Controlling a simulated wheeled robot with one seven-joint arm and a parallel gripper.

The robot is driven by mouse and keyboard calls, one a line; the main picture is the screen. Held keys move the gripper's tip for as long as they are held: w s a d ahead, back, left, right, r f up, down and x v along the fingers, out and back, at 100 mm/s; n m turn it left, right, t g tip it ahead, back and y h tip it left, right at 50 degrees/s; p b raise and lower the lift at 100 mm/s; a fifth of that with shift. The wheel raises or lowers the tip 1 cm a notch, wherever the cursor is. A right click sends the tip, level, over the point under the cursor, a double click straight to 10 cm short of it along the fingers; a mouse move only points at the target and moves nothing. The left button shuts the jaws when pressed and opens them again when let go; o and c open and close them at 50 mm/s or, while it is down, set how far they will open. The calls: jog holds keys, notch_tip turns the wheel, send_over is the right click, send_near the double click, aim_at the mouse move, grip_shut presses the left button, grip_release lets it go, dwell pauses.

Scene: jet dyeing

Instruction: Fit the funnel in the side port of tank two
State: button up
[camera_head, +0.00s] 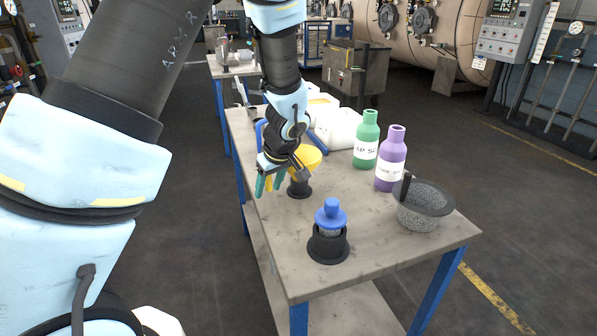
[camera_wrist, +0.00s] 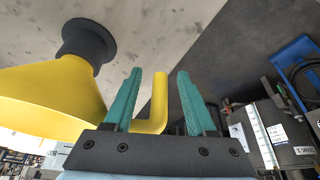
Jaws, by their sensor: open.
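The yellow funnel (camera_head: 311,157) sits at a black holder (camera_head: 300,190) on the workbench, partly hidden by my gripper (camera_head: 267,183). In the wrist view the funnel (camera_wrist: 50,95) fills the left side, with the black holder (camera_wrist: 88,44) against its narrow end. Its bent yellow handle (camera_wrist: 158,103) shows between the two teal fingers of my gripper (camera_wrist: 160,95). The fingers are apart, and a gap shows on the handle's right. I cannot tell whether the left finger touches it. I cannot identify tank two or its side port in these views.
The workbench (camera_head: 375,240) also holds a blue-topped piece in a black stand (camera_head: 328,247), a green bottle (camera_head: 366,145), a purple bottle (camera_head: 390,165), a grey speckled bowl (camera_head: 420,215) and white containers (camera_head: 338,128). A large beige vessel (camera_head: 465,35) stands behind. Dark floor is clear to the right.

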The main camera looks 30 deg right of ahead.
grip_shut()
dwell(0.4)
